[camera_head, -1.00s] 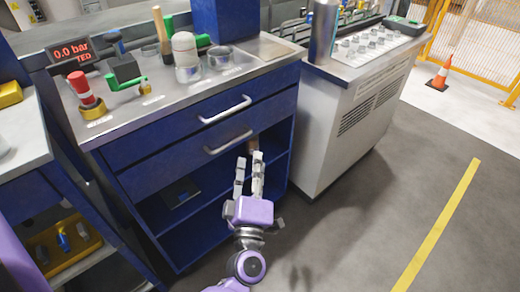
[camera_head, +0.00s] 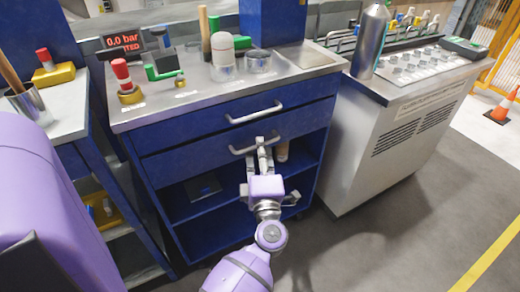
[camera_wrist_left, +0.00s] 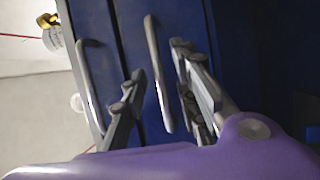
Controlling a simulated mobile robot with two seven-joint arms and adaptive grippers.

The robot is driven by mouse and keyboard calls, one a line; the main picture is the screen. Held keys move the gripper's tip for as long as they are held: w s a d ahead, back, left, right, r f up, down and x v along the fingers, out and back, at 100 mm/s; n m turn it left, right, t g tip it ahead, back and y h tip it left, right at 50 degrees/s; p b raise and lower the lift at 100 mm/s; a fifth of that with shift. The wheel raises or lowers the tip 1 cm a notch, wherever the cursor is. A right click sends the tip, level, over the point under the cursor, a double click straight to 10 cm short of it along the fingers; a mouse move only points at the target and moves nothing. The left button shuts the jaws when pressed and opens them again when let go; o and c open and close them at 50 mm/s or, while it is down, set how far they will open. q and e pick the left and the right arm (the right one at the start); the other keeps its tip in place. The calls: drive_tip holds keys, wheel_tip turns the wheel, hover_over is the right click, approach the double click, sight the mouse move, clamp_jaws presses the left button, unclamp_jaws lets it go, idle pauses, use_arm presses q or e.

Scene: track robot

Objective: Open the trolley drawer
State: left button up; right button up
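The blue trolley (camera_head: 205,132) has two drawers under its metal top, and both look shut. The upper drawer has a silver bar handle (camera_head: 254,112); the lower drawer has another bar handle (camera_head: 238,151). My left gripper (camera_head: 262,146) is at the lower handle. In the left wrist view its two fingers (camera_wrist_left: 158,63) are apart, one on each side of the lower handle (camera_wrist_left: 154,45), with gaps visible. The upper handle (camera_wrist_left: 83,75) lies outside the fingers, to the left. My right gripper is not in view.
Open shelves below the drawers hold a dark box (camera_head: 204,187) and a tan cylinder (camera_head: 282,152). Jars, a red-capped piece and a display (camera_head: 122,41) stand on top. A light cabinet (camera_head: 355,150) stands right of the trolley. The floor in front is clear.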

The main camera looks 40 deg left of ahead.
use_arm(q)
drive_tip(key=shift+w+a+r, duration=0.1)
drive_tip(key=shift+w+a, duration=0.1)
drive_tip(key=shift+w, duration=0.05)
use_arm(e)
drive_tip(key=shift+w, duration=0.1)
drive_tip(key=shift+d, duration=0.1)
use_arm(q)
clamp_jaws()
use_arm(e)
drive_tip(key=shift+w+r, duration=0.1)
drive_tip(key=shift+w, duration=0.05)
